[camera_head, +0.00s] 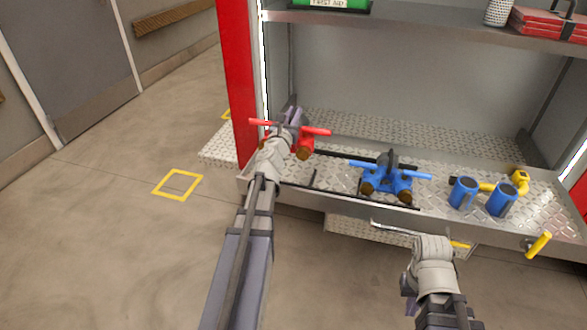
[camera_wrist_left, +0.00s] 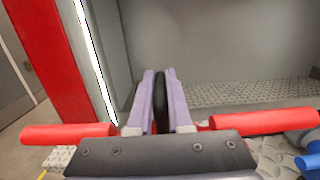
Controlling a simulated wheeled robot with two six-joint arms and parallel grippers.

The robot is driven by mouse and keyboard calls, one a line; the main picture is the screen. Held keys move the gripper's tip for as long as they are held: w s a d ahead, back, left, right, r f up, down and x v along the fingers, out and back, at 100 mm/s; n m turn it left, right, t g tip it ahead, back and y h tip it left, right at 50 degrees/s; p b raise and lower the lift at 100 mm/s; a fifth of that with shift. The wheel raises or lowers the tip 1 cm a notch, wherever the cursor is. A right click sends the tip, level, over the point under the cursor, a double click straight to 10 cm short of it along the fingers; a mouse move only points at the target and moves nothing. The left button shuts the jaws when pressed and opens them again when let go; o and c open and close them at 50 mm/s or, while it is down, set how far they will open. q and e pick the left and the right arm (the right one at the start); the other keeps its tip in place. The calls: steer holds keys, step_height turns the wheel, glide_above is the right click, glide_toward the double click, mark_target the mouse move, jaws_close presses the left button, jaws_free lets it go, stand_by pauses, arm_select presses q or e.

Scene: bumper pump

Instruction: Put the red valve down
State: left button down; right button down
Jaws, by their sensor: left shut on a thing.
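The red valve (camera_head: 304,151) has a red crossbar and is at the left end of the metal tread-plate shelf in the head view. My left gripper (camera_head: 291,113) is shut on its dark middle part. In the left wrist view, the purple fingers (camera_wrist_left: 161,95) close on a black upright piece, and the red bar (camera_wrist_left: 262,119) sticks out on both sides. I cannot tell whether the valve touches the shelf. My right wrist is at the lower right in the head view, below the shelf's front edge; its fingers are not clear.
A blue valve (camera_head: 388,182) stands on the tread-plate shelf (camera_head: 335,178) right of the red one. Blue cylinders (camera_head: 464,192) and a yellow fitting (camera_head: 520,180) stand further right. A red post (camera_head: 238,80) bounds the left. An upper shelf (camera_head: 430,30) hangs above.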

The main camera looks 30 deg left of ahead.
arm_select(q)
step_height(320, 180, down, 6)
steer(key=b, duration=0.6)
steer(key=shift+f, duration=0.1)
step_height(320, 180, down, 4)
steer(key=b, duration=0.4)
steer(key=shift+r, duration=0.2)
steer(key=c, duration=0.8)
jaws_free()
steer(key=shift+s, duration=0.1)
steer(key=shift+c, duration=0.2)
